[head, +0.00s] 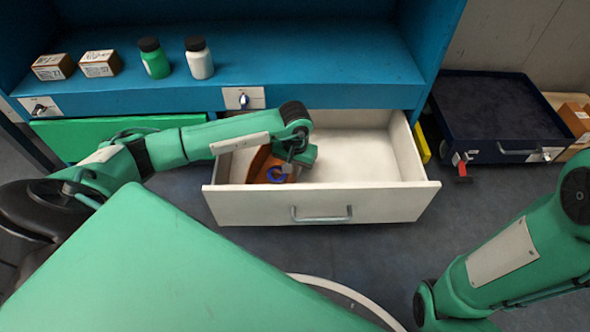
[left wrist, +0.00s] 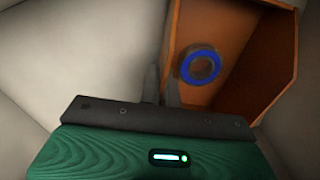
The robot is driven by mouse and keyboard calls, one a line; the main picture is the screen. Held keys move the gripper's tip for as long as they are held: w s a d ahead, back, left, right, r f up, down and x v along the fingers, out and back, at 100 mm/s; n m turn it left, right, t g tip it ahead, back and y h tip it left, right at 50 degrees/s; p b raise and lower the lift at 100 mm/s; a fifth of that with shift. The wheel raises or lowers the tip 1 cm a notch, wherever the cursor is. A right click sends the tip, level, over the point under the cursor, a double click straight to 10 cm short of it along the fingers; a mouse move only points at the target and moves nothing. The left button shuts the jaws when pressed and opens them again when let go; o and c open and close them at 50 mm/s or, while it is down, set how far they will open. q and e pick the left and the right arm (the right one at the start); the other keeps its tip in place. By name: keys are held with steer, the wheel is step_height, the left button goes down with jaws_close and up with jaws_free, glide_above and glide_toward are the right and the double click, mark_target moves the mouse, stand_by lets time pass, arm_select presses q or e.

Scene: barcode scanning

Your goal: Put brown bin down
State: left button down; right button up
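The brown bin (head: 262,165) is inside the left part of the open white drawer (head: 322,203), partly hidden behind my left gripper (head: 290,170). In the left wrist view the bin (left wrist: 245,85) is orange-brown and open, with a blue-and-dark ring (left wrist: 201,65) in it. My left gripper (left wrist: 162,88) has its two dark fingers close together, one on each side of the bin's near left wall, and appears shut on that wall. I cannot tell whether the bin touches the drawer floor. My right arm shows at the lower right, but its gripper is out of view.
The right part of the drawer is empty. On the blue shelf (head: 330,68) stand two small boxes (head: 100,63), a green bottle (head: 154,58) and a white bottle (head: 199,58). A dark blue tray (head: 497,150) and a brown box (head: 577,118) are at the right.

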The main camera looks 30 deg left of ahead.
arm_select(q)
steer(key=shift+f, duration=0.1)
steer(key=c, duration=1.6)
jaws_free()
steer(key=shift+c, duration=0.2)
